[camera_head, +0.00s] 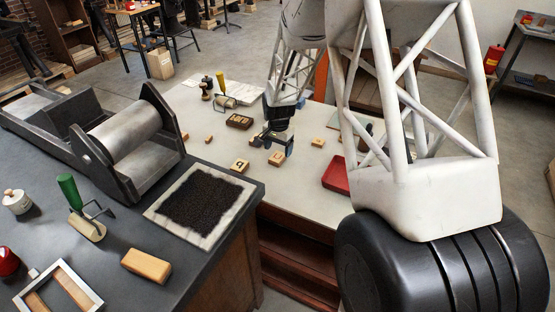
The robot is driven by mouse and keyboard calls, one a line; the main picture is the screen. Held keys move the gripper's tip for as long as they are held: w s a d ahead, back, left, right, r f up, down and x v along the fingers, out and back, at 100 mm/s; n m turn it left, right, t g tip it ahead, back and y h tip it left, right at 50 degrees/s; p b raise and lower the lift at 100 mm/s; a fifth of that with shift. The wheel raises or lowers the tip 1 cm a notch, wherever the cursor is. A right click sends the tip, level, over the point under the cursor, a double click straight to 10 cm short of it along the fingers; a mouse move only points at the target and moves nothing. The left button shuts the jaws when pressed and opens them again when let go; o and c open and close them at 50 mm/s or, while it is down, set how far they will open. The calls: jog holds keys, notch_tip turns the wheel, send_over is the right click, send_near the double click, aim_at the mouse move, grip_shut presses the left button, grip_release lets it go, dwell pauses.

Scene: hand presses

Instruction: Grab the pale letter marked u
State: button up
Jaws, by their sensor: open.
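Several small pale wooden letter blocks lie on the light tabletop (205,165). One pale block (240,166) shows a dark character on its top, too small to read for certain. Another pale block (276,158) lies close below my gripper, also with a small mark. A third pale block (318,142) lies to the right. I cannot tell which one is marked u. My gripper (272,144) points down over the table, its dark fingers apart and nothing seen between them. It is just above and behind the second block; the exact height is unclear.
A red tray (334,178) stands right of the blocks, partly behind my arm. A dark case (239,121) and a yellow-handled roller (221,88) stand behind. The dark bench at left holds a press (122,140) and an ink slab (150,208). The table's front-left surface is mostly clear.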

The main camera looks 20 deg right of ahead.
aim_at(278, 156)
jog(key=shift+f, duration=1.65)
jog(key=shift+c, duration=0.2)
jog(key=c, duration=1)
